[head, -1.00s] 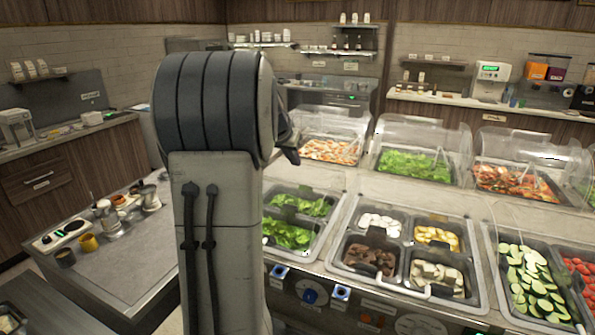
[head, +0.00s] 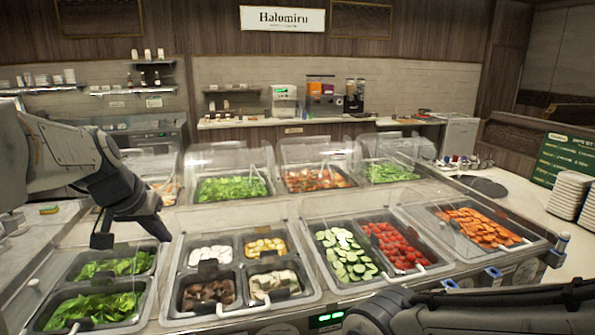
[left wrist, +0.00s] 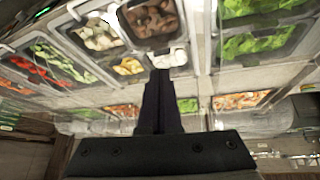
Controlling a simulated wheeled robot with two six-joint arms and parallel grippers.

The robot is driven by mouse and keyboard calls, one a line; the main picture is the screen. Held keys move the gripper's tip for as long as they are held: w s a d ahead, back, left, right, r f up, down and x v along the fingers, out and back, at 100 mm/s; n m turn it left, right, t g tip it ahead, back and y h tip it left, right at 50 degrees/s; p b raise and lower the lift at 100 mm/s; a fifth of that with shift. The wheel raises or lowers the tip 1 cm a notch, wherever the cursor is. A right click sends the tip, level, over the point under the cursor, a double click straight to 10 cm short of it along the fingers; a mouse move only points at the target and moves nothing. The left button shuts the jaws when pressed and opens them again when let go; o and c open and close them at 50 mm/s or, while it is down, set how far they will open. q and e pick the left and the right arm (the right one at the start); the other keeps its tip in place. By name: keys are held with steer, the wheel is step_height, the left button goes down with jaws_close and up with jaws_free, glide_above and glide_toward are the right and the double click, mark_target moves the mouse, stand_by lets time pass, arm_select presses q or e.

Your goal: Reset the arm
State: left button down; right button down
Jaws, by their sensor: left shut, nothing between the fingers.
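My left arm comes in from the left in the head view. Its dark gripper (head: 102,240) points down above the rear edge of the leafy-green wells (head: 110,264) and is shut and empty. In the left wrist view the closed fingers (left wrist: 163,80) point toward the wells of mushrooms and brown pieces, with nothing held. Part of my right arm shows at the bottom right of the head view, but its gripper cannot be made out.
The counter holds wells of brown and white pieces (head: 207,288), cucumber slices (head: 345,255), red tomatoes (head: 396,245) and orange slices (head: 478,228). Clear covers (head: 230,158) stand behind them. Stacked white plates (head: 568,195) sit at the far right.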

arm_select(q)
steer(key=s+d+f+m+g+h, duration=0.1)
steer(key=s+d+f, duration=0.1)
steer(key=d, duration=0.5)
steer(key=s+d+f+m+g, duration=0.1)
steer(key=s+d+f, duration=0.15)
steer(key=d, duration=0.35)
steer(key=s+d+f+m+g, duration=0.1)
steer(key=s+d+f+m, duration=0.1)
steer(key=s, duration=0.5)
steer(key=s+d+f+m+g, duration=0.1)
steer(key=s+d+f+m, duration=0.1)
steer(key=s+d+f, duration=0.2)
steer(key=s+d+f+m+g, duration=0.2)
steer(key=s+d, duration=0.4)
steer(key=s, duration=0.5)
steer(key=shift+s+f+y, duration=0.15)
steer(key=shift+f+y, duration=0.15)
steer(key=shift+f, duration=0.15)
